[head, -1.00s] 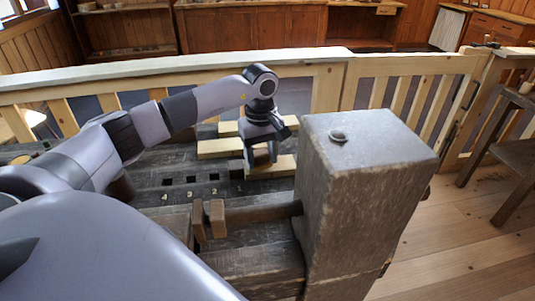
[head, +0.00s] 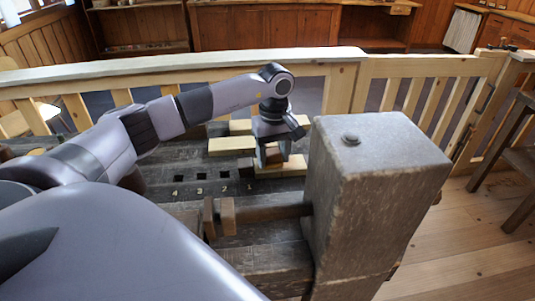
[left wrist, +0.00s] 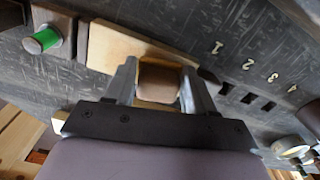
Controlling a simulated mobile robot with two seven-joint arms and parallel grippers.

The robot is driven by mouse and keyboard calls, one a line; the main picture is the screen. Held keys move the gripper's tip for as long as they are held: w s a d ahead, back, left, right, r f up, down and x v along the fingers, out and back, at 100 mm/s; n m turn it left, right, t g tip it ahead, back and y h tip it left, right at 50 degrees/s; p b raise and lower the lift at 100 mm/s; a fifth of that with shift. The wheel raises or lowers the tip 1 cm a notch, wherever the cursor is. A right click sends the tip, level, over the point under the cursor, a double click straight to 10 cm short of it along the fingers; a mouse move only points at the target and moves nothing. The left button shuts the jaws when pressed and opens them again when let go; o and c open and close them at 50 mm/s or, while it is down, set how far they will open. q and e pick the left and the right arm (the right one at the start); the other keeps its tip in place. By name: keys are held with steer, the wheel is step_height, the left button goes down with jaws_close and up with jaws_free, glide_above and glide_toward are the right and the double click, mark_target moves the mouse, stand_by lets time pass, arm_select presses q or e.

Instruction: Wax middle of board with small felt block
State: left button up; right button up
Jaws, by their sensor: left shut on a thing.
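My left gripper (head: 272,160) reaches down over the front pale board (head: 292,165) on the dark bench, right of the numbered square holes. In the left wrist view my left gripper (left wrist: 159,70) is shut on a small brown felt block (left wrist: 158,84), one finger on each side. The block is over the pale board (left wrist: 112,48), between its middle and one end; whether it touches the wood I cannot tell. My right gripper is not in view.
Two more pale boards, the nearer one (head: 230,146) and one behind (head: 240,126), lie farther back. A thick wooden post (head: 365,210) stands close on the right. A green-topped spool (left wrist: 43,40) is near the board's end in the wrist view. A pale railing (head: 390,66) runs behind.

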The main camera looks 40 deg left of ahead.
arm_select(q)
steer(key=shift+w+d, duration=1.3)
steer(key=shift+w, duration=0.15)
steer(key=shift+w+d+b, duration=0.55)
steer(key=shift+w+d, duration=0.5)
steer(key=shift+w, duration=0.15)
steer(key=shift+r+p, duration=2.25)
steer(key=shift+r, duration=0.7)
step_height(320, 180, up, 3)
steer(key=shift+p, duration=1.15)
